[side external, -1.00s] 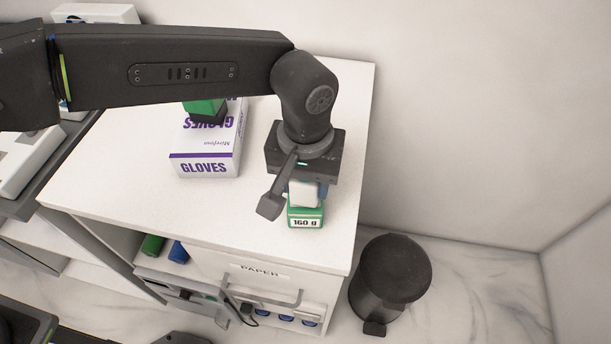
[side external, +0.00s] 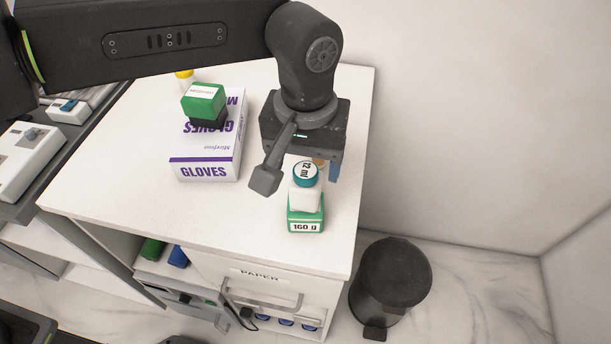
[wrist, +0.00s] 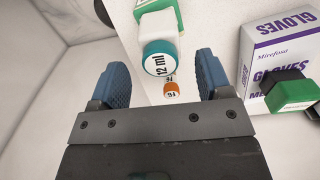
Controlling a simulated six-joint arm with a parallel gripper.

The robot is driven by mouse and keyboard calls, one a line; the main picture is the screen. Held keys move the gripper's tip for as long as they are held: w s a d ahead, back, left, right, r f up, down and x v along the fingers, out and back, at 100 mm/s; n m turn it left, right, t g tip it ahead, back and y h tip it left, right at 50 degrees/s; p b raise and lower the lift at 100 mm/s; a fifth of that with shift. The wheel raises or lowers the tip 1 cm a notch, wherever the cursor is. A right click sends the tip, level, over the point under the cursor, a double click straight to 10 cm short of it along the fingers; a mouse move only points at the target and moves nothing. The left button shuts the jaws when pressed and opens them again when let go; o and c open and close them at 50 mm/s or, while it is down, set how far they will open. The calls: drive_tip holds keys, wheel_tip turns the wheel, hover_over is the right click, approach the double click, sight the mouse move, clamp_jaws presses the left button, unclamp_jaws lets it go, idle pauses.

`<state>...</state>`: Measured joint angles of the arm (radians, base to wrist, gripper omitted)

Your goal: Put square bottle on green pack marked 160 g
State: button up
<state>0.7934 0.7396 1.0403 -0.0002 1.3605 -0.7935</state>
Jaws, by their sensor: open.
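The square bottle (side external: 306,196) is white with a teal cap marked 12 ml. It stands upright on the green pack marked 160 g (side external: 306,220), near the front right corner of the white cabinet top. In the wrist view the bottle (wrist: 158,27) and part of the green pack (wrist: 172,8) show beyond the fingers. My gripper (side external: 316,170) is open and empty, behind the bottle and apart from it. Its two blue fingers are spread in the wrist view; the side view shows one clearly.
A small orange-capped bottle (wrist: 171,90) shows between my fingers' lines in the wrist view. A GLOVES box (side external: 205,168) lies to the left with a green and black item (side external: 204,100) on it. A black bin (side external: 393,280) stands on the floor at right. The cabinet's front left is clear.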

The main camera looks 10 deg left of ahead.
wheel_tip(320, 180, up, 6)
drive_tip(key=shift+r, duration=0.2)
drive_tip(key=shift+w+a+r, duration=0.1)
drive_tip(key=shift+a+r, duration=0.05)
drive_tip(key=shift+a, duration=0.05)
drive_tip(key=a+r+t+h, duration=0.1)
drive_tip(key=a+r, duration=0.3)
drive_tip(key=a, duration=0.7)
drive_tip(key=a+r+t, duration=0.1)
drive_tip(key=a+r, duration=0.3)
drive_tip(key=a, duration=0.7)
drive_tip(key=s+a+f+t, duration=0.1)
drive_tip(key=s+a+f, duration=0.3)
drive_tip(key=s+a, duration=0.3)
drive_tip(key=s+a+f+t+y, duration=0.1)
drive_tip(key=s+a+f, duration=0.3)
drive_tip(key=s+a, duration=0.4)
drive_tip(key=shift+s+a+t, duration=0.2)
drive_tip(key=shift+a+t, duration=0.2)
drive_tip(key=shift+t, duration=0.4)
